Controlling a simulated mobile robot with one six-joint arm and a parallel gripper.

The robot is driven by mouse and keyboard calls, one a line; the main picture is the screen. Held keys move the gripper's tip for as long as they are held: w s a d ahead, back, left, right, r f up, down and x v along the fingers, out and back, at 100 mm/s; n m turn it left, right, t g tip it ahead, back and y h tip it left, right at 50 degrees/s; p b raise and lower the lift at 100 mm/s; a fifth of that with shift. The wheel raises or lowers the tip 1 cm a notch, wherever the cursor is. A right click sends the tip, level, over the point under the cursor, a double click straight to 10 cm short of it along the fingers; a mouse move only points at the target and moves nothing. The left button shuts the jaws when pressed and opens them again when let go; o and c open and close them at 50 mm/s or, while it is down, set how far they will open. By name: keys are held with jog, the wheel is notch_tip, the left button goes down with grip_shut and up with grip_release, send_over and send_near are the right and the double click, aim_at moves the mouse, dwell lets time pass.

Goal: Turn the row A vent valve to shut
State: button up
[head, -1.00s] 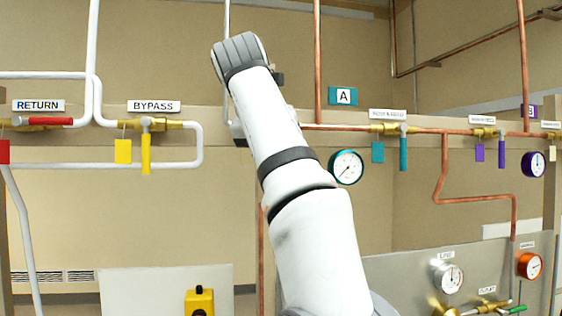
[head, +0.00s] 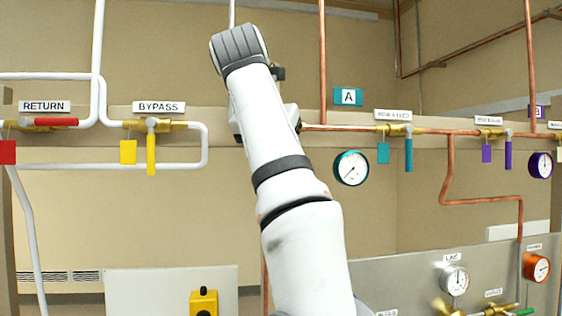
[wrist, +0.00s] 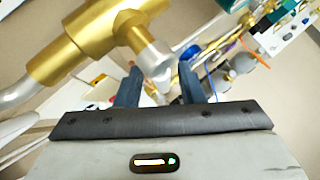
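In the wrist view a brass valve body (wrist: 75,45) with a silver hub (wrist: 155,62) fills the upper left, close in front of my gripper (wrist: 158,85). The gripper's two dark fingers stand apart on either side below the hub. I see no valve handle clearly held between them, and the valve's label is not in view. In the head view my arm hides the gripper and the valve at it. The teal A sign (head: 348,96) hangs right of my arm, above a teal-rimmed gauge (head: 351,168). No vent label is readable.
A teal-handled valve (head: 409,153) and a purple-handled valve (head: 508,152) hang on the copper line at right. The yellow BYPASS handle (head: 151,153) and red RETURN handle (head: 56,122) are at left. A metal panel (head: 400,275) stands lower right.

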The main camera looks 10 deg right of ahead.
jog(key=s+a+b, duration=0.2)
jog(key=s+a, duration=0.3)
jog(key=s, duration=0.5)
jog(key=shift+a, duration=0.4)
